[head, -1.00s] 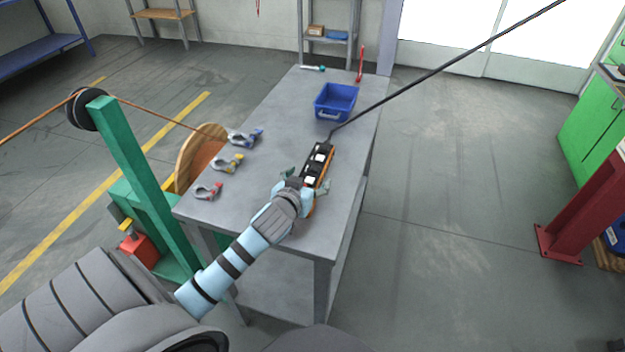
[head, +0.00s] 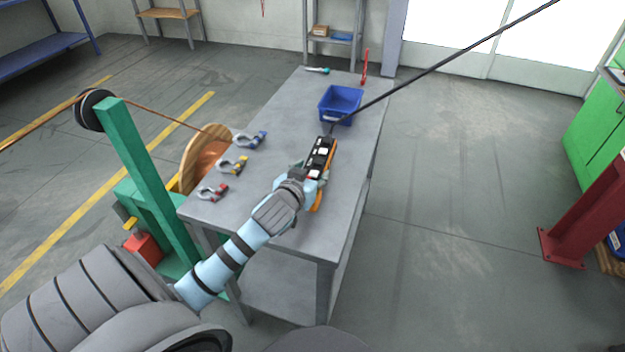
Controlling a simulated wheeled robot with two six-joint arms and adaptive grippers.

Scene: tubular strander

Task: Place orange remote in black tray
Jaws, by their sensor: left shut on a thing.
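The orange remote (head: 320,152), with a black face, pale buttons and a long black cable or antenna from its far end, is over the grey table. My left gripper (head: 314,178) is shut on the near part of the remote. I cannot tell whether the remote is lifted clear of the table. No black tray shows; a blue bin (head: 340,105) stands on the table beyond the remote's far end. The remote is apart from the bin. My right gripper is not in view.
A red tool (head: 365,68) and a teal-handled tool (head: 317,70) are at the far edge. The table (head: 290,110) is bare between them. A green post (head: 150,170) stands left.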

